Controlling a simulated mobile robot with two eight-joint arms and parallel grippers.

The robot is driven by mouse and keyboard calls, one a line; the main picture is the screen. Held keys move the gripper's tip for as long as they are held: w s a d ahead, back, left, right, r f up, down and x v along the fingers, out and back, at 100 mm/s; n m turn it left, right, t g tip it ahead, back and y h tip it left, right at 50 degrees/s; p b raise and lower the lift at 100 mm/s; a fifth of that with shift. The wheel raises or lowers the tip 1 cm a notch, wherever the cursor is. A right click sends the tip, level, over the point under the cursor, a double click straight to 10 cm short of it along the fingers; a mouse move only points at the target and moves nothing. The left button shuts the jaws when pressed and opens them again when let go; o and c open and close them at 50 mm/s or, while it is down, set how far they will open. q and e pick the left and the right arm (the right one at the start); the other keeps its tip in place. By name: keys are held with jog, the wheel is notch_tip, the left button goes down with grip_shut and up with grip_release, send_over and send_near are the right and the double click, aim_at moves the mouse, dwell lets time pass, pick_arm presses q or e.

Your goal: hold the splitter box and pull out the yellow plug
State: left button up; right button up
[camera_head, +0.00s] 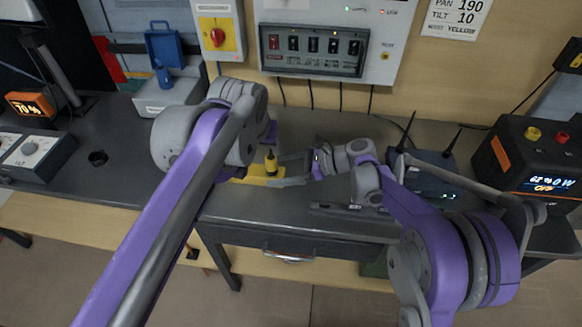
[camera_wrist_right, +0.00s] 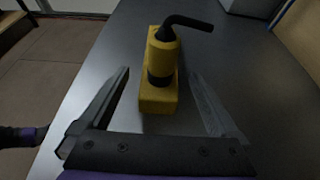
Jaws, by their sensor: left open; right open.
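The yellow splitter box (camera_head: 246,175) lies on the dark bench top; it also shows in the right wrist view (camera_wrist_right: 158,100). The yellow plug (camera_wrist_right: 163,58) stands upright on it, with a black ring low down and a black cable bending right at its top. In the head view the plug (camera_head: 271,166) is small. My right gripper (camera_head: 277,171) is open and empty, its fingers pointing at the box from the right, one on either side of the plug in the picture. My left gripper (camera_head: 269,133) is open above and behind the box, mostly hidden by its own arm.
A black router (camera_head: 430,172) with antennas and a power station (camera_head: 530,160) stand on the right of the bench. A grey case (camera_head: 165,95) with blue items stands at the back left. A switch panel (camera_head: 313,47) hangs on the wall. Bare bench top (camera_head: 240,207) lies in front of the box.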

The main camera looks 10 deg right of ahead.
aim_at(272, 159)
jog(key=x, duration=0.7)
grip_shut()
pick_arm(q)
jog(key=shift+g+h, duration=0.8)
jog(key=shift+g, duration=0.1)
jog(key=w, duration=0.1)
jog(key=w+r, duration=0.1)
jog(key=w, duration=0.3)
jog(key=shift+a+r, duration=0.35)
jog(key=shift+r, duration=0.05)
jog(key=shift+c, duration=0.2)
jog(key=x, duration=1.1)
jog(key=shift+w+d+f, duration=0.15)
jog(key=shift+f, duration=0.2)
grip_shut()
